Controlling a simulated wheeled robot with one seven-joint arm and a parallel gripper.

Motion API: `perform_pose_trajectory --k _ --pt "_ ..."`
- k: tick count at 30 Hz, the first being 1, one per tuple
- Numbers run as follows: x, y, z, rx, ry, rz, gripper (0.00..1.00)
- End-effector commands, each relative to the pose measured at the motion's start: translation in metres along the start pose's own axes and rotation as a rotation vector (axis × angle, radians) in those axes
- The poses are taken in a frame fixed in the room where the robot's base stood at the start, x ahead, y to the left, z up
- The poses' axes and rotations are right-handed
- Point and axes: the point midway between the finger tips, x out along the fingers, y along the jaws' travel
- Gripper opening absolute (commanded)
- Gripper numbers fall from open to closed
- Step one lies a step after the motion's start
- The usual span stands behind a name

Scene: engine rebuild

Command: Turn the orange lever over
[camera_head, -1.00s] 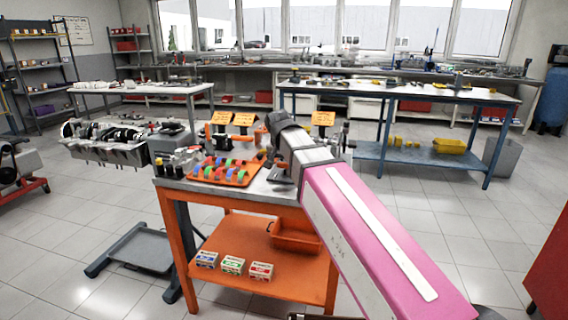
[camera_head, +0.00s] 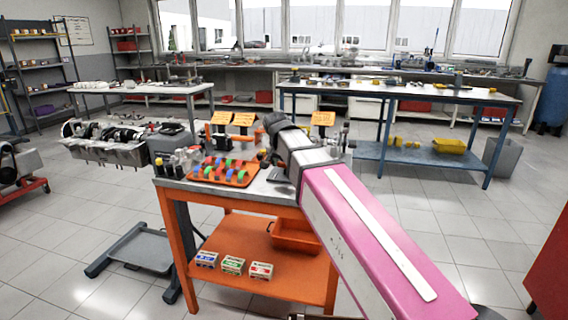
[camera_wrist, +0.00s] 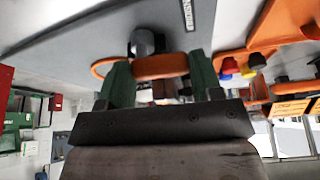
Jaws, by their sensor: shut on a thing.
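In the wrist view, the orange lever (camera_wrist: 160,66) lies across between the two green fingers of my gripper (camera_wrist: 158,78). The fingers are closed on it from both sides. A grey cylindrical post (camera_wrist: 146,42) stands right beside the lever, and an orange rounded end (camera_wrist: 100,68) shows past the left finger. Behind it is a flat grey surface (camera_wrist: 75,30). In the head view my pink and white arm reaches over the orange workbench (camera_head: 180,187), and its wrist hides the gripper and the lever.
An orange tray (camera_head: 238,180) with several coloured parts sits on the bench left of my arm; it also shows in the wrist view (camera_wrist: 282,40). Orange signs (camera_head: 322,118) stand at the bench's back. Small boxes (camera_head: 233,265) and an orange bin (camera_head: 297,237) are on the lower shelf.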

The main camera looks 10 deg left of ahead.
Motion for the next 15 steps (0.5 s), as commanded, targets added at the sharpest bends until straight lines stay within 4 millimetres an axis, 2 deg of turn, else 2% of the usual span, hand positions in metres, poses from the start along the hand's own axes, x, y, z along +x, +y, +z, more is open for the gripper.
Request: perform_pose_trajectory --k 9,10,11,12,15 --pt "-0.0002 -0.0004 0.0000 0.011 0.000 0.004 0.36" --pt "-0.0002 -0.0003 0.0000 0.011 0.000 0.004 0.69" --pt "-0.0001 -0.0003 0.0000 0.011 0.000 0.004 0.79" --pt "-0.0001 -0.0003 0.0000 0.011 0.000 0.004 0.85" --pt "-0.0001 -0.0002 -0.0001 0.010 0.000 0.004 0.85"
